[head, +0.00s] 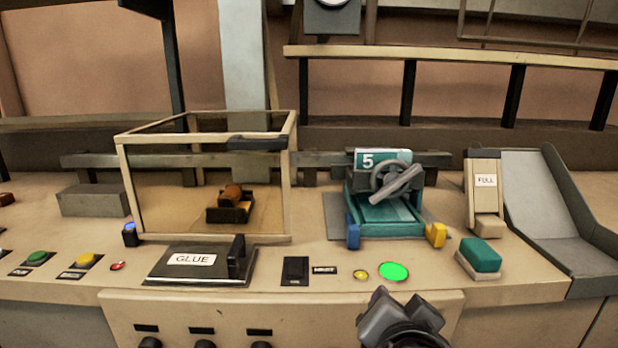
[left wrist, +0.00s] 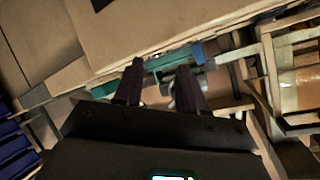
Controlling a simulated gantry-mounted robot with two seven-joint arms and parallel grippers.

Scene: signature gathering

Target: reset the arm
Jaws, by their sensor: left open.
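My left gripper (left wrist: 160,90) shows in the left wrist view as two dark fingers with a gap between them, open with nothing between them. Beyond the fingertips is a teal strip (left wrist: 165,62), partly covered by the fingers. In the head view a dark grey jointed part (head: 402,322), which looks like the end of one of my arms, rises from the bottom edge right of centre, in front of the console. I cannot tell whether it shows fingers, nor for sure which arm it is. No other arm shows in the head view.
The console holds a glass case (head: 210,185), a GLUE pad (head: 200,264), a teal press (head: 385,205) marked 5, a lit green button (head: 393,272), a teal-topped block (head: 480,255) and a FULL box (head: 486,185). A grey chute (head: 550,205) stands at right.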

